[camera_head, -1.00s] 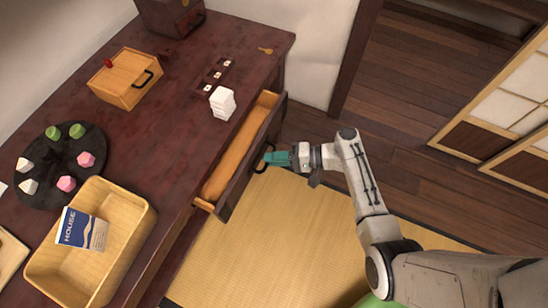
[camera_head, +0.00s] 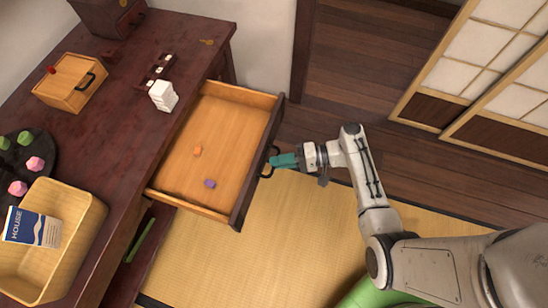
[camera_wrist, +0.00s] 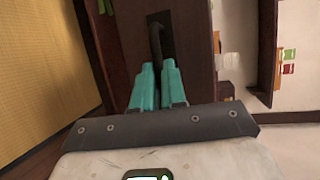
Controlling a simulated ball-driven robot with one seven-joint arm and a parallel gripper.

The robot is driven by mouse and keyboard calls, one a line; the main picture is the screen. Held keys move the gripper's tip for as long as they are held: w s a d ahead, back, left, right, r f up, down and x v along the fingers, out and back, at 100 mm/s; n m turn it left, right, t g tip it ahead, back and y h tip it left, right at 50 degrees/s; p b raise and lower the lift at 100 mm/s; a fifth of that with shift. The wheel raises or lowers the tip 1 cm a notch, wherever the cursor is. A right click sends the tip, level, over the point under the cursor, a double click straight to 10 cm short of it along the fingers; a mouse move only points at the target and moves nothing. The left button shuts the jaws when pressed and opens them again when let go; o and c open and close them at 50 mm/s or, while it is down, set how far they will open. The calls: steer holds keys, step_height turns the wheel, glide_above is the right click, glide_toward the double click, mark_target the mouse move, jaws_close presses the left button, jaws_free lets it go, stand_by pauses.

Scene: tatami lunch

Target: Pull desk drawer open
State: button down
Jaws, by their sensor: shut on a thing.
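The desk drawer (camera_head: 222,146) is pulled well out from the dark red desk (camera_head: 108,140). Its light wooden floor is exposed, with a small orange piece (camera_head: 197,151) and a small purple piece (camera_head: 210,183) lying in it. My gripper (camera_head: 272,163) is at the drawer's dark front, shut on the black handle (camera_head: 275,151). In the wrist view the teal fingers (camera_wrist: 158,82) are close together at the lower end of the handle (camera_wrist: 155,38). The part of the handle between the fingers is hidden.
The tatami (camera_head: 290,225) in front is clear.

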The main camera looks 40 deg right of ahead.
steer(key=shift+s, duration=0.1)
steer(key=c, duration=1.2)
jaws_free()
steer(key=shift+d, duration=0.1)
steer(key=v, duration=1)
steer(key=shift+s+d+b, duration=0.2)
steer(key=shift+b, duration=0.15)
